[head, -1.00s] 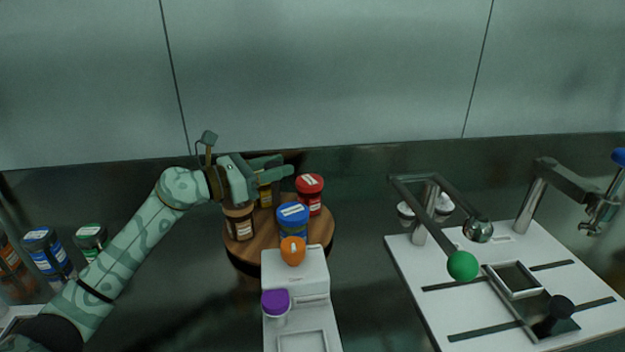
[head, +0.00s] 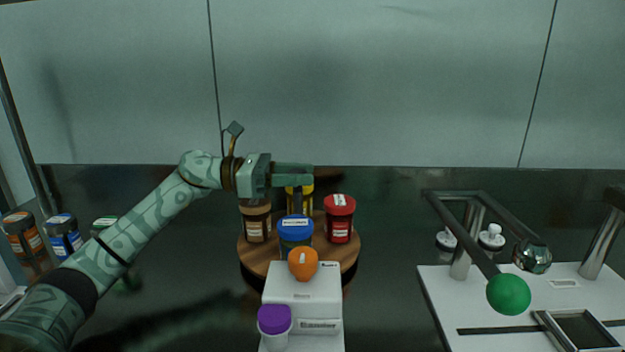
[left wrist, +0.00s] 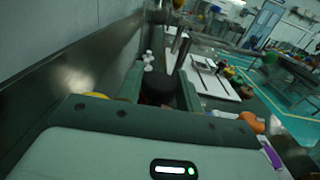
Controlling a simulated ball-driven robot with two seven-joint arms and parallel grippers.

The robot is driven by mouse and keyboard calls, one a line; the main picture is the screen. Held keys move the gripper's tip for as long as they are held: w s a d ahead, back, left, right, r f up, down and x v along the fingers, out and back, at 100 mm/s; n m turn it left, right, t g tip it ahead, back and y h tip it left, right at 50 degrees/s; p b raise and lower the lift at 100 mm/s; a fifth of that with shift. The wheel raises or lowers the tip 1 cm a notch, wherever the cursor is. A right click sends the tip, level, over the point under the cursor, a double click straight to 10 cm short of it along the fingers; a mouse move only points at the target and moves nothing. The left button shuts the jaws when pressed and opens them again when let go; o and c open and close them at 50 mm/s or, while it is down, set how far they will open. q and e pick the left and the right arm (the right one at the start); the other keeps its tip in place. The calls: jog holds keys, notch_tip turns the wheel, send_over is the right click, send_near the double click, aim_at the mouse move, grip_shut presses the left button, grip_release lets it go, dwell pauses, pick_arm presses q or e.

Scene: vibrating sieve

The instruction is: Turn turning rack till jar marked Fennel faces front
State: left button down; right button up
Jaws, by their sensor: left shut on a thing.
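The round wooden turning rack (head: 262,262) stands at the middle of the head view. It carries a brown-lidded jar (head: 256,224) at left, a blue-lidded jar (head: 295,230) at the front, a red jar (head: 340,218) at right and a yellow jar (head: 306,193) at the back, partly hidden. The labels are too small to read, so I cannot tell which is Fennel. My left gripper (head: 297,192) reaches in above the rack's middle, shut among the jars; what it grips is hidden. The left wrist view shows a dark, reddish thing (left wrist: 158,90) between or beyond its fingers. My right gripper is not in view.
Several jars (head: 62,235) stand far left. A white board with a metal frame and green ball (head: 509,294) lies right.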

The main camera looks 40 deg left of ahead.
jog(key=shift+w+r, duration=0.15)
pick_arm(q)
jog(key=c, duration=1)
grip_release()
jog(key=shift+o, duration=0.2)
jog(key=shift+a, duration=0.1)
jog(key=shift+s, duration=0.1)
jog(key=p+v, duration=0.2)
jog(key=v, duration=0.7)
jog(key=shift+s+a+r+p, duration=0.1)
jog(key=shift+a+r+p, duration=0.1)
jog(key=shift+p, duration=0.2)
jog(key=v, duration=0.6)
jog(key=shift+s+a+f+p, duration=0.2)
jog(key=shift+s+a+p, duration=0.05)
jog(key=shift+a+p, duration=0.05)
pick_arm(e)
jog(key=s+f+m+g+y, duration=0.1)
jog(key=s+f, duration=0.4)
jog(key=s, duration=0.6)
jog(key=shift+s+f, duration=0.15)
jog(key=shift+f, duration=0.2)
